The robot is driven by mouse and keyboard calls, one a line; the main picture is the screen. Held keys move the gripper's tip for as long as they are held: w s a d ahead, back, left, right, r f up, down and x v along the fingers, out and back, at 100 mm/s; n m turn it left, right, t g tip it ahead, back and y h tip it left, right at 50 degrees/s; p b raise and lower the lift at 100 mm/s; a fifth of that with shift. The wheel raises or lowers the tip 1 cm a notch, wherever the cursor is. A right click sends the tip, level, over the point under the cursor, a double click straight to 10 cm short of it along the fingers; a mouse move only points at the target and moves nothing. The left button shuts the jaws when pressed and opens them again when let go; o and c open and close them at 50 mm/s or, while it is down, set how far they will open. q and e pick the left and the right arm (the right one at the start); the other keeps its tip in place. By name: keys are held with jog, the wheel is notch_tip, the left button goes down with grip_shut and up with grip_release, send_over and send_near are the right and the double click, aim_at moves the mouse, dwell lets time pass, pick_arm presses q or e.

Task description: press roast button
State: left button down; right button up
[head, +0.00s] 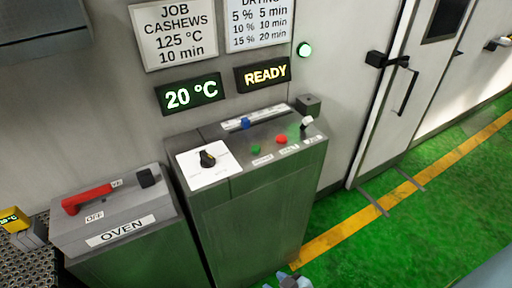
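A grey control console (255,205) stands against the wall. Its sloping top carries a green button (256,149) and a red button (282,139), each with a small label below it. The labels are too small to read with certainty, so I cannot tell which one says roast. A white-tipped lever (306,122) is to their right, and a black knob (208,159) on a white plate is to their left. A small bluish-grey part at the bottom edge seems to be my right gripper (290,281), mostly cut off, below and apart from the console. My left gripper is not seen.
An oven box (115,215) with a red handle (87,198) stands left of the console. Displays on the wall read 20 °C (191,95) and READY (263,73). Green floor (430,215) is open to the right, beside a door (385,120).

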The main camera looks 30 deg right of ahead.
grip_shut()
dwell(1.5)
